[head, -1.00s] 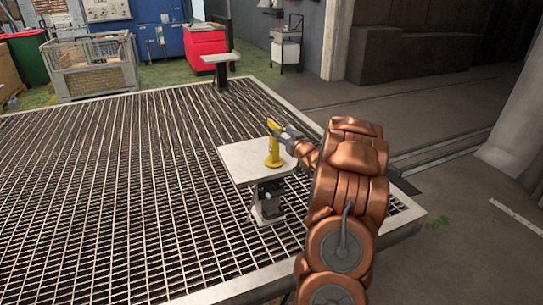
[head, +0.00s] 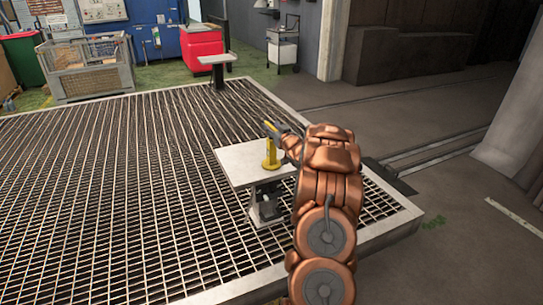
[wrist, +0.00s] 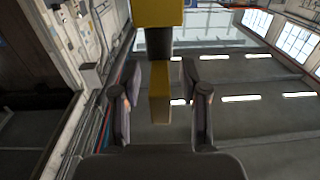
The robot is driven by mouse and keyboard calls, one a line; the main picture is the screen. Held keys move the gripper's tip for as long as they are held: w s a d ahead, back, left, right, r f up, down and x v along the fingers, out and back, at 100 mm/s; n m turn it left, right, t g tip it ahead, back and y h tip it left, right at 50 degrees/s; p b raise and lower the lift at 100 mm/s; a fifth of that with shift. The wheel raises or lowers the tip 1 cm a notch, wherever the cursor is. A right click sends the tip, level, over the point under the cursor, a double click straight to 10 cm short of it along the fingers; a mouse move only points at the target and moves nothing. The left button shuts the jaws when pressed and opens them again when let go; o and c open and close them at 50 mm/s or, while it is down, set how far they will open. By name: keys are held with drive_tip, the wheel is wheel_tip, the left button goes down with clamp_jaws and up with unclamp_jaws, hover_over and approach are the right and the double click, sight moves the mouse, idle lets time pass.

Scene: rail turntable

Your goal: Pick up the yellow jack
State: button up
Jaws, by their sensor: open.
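The yellow jack (head: 271,158) stands upright on a small pale table (head: 237,166) in the head view. My gripper (head: 284,134) reaches in from the right, close to the jack's top, and partly hides it. In the wrist view my gripper (wrist: 160,105) is open, with one dark finger on each side of a narrow yellow part of the jack (wrist: 159,85). I see gaps between that part and both fingers. A wider yellow block of the jack shows at the top edge of the wrist view, joined by a dark piece.
The table stands on a large metal grating (head: 120,200) with a pale rim. A second small stand (head: 217,60) is farther back, near a red cabinet (head: 203,45). A wire-mesh crate (head: 92,70) is at the back left. Grey floor is clear at right.

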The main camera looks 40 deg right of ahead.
drive_tip(key=shift+w+f, duration=0.1)
drive_tip(key=shift+w, duration=0.2)
drive_tip(key=shift+c, duration=0.2)
clamp_jaws()
drive_tip(key=shift+d, duration=0.1)
idle(0.3)
